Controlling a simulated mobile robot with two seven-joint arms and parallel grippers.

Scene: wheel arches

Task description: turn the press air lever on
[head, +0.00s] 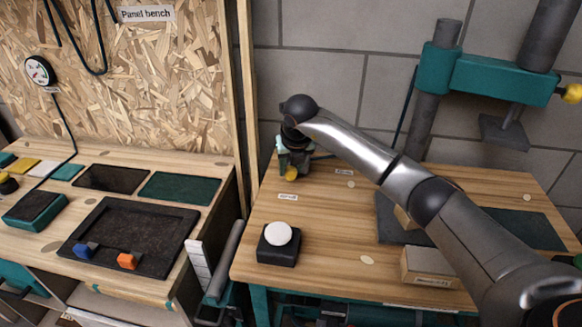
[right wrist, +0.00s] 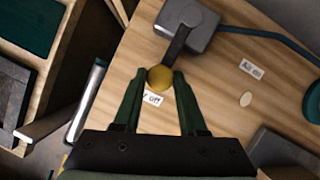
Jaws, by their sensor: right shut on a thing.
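The air lever has a yellow knob (right wrist: 160,77) on a dark arm (right wrist: 177,43) that comes out of a grey valve body (right wrist: 188,22). In the right wrist view the knob lies beside the off label (right wrist: 152,99), and the arm points toward that label. The "Air on" label (right wrist: 251,66) is to the right, apart from the lever. My right gripper (right wrist: 157,76) is shut on the knob, with one green finger at each side. In the head view my right gripper (head: 291,168) is at the table's back left, with the yellow knob (head: 291,174) below it. My left gripper is not in view.
The teal press (head: 490,78) stands at the back right. A black box with a white button (head: 278,234) sits front left on the wooden table (head: 330,250). A small carton (head: 430,267) is near the front edge. The panel bench (head: 50,255) is across a gap at left.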

